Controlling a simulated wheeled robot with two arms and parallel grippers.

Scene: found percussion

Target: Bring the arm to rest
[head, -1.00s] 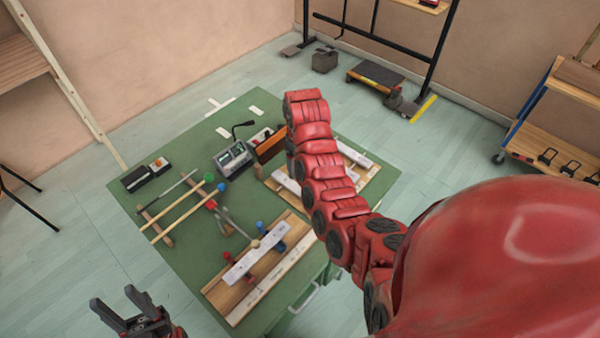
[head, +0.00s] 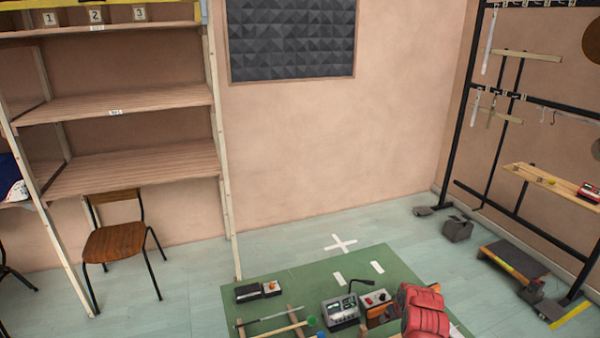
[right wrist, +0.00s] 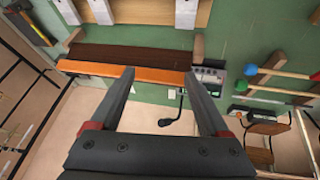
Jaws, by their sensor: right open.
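My right gripper (right wrist: 157,75) is open, with nothing between its fingers in the right wrist view. Its fingertips overlap the orange front of a brown wooden block (right wrist: 130,57) on the green table; I cannot tell the gap between them. In the head view only a red piece of my right arm (head: 425,312) shows, over the table's right part at the bottom edge; its gripper is hidden there. My left gripper is in neither current view.
Shelving (head: 120,105) and a chair (head: 115,242) stand left. A black rack (head: 456,120) and low trolley (head: 513,264) stand right. Floor behind the table is mostly clear.

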